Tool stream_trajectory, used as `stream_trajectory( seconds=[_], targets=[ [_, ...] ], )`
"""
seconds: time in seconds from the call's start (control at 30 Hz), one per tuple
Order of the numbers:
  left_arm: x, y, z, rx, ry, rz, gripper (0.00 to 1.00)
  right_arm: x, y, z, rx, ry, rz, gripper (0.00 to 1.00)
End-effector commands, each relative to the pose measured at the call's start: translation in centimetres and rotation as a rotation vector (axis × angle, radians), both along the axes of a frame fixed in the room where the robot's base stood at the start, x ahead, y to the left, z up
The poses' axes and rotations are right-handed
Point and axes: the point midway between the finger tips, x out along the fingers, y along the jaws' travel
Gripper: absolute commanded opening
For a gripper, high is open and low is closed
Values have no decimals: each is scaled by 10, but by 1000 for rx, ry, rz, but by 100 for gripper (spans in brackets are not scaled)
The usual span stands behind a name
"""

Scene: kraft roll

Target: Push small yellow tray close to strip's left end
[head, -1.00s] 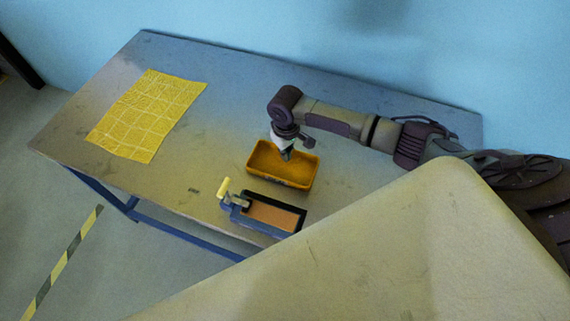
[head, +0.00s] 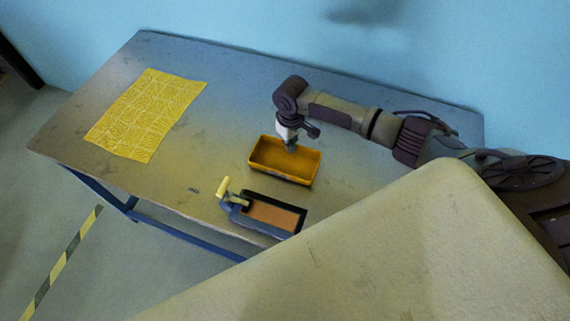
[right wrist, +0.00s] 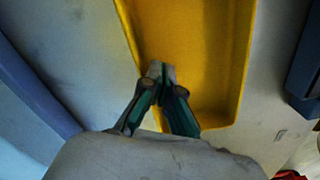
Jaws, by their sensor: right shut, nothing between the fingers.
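The small yellow tray (head: 280,177) sits on the table, right of its middle, empty as far as I see. It fills much of the right wrist view (right wrist: 208,62). My right gripper (head: 292,149) points down at the tray's far long side, shut and empty. In the right wrist view its fingertips (right wrist: 161,70) overlap the tray near one long wall. I cannot tell whether they touch it. A brown strip-like piece (head: 272,215) lies in a dark holder just in front of the tray; I cannot tell if it is the strip. My left gripper is not in view.
The dark holder (head: 237,211) has a pale yellow handle (head: 223,186) at its left end, near the table's front edge. A yellow patterned sheet (head: 145,115) lies at the left of the table (head: 215,130). Bare table lies between sheet and tray.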

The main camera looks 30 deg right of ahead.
Motion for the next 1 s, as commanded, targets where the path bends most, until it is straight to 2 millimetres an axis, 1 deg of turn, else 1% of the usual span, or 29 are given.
stream_trajectory(
  seconds=[1.0],
  targets=[
    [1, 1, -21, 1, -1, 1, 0, 32, -41, -1, 0, -1, -1, 0]
  ],
)
